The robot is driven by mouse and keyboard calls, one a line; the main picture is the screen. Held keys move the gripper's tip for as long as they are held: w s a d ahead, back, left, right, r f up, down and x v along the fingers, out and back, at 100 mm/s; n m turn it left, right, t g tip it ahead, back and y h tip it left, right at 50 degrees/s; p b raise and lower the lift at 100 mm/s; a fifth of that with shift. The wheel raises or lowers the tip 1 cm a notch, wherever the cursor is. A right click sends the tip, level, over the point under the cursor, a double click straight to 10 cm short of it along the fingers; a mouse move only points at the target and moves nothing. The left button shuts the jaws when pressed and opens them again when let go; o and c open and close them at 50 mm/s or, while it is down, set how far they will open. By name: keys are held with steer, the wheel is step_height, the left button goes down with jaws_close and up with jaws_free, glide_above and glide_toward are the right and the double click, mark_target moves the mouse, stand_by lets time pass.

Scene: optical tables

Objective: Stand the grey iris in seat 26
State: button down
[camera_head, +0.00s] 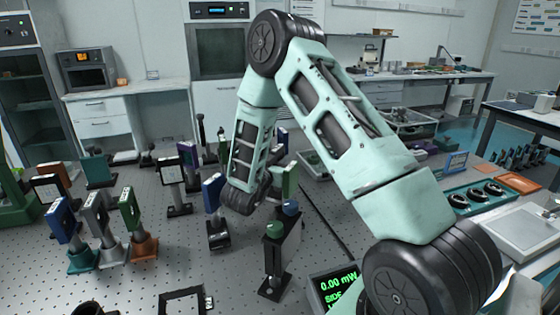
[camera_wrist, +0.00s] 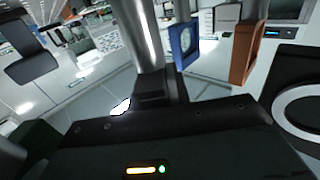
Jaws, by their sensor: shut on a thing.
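In the wrist view my gripper (camera_wrist: 155,95) is shut around a silver post (camera_wrist: 147,45). The top of the post is cut off by the frame, so I cannot tell whether it carries the grey iris. In the head view my arm hides the fingers and what they hold; only the dark wrist end shows, low over the optical table. A grey mount (camera_head: 97,207) on a grey base stands at the left, between a blue mount (camera_head: 63,217) and a green mount (camera_head: 130,208). I cannot make out seat 26 or any seat number.
The perforated optical table (camera_head: 150,285) holds several posts. A blue mount (camera_head: 213,193) and a black-framed one (camera_head: 172,170) stand near my wrist. A power meter display (camera_head: 338,290) and a teal tray (camera_head: 455,203) lie to the right.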

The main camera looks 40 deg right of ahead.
steer(key=shift+f, duration=0.15)
steer(key=c, duration=1.3)
jaws_free()
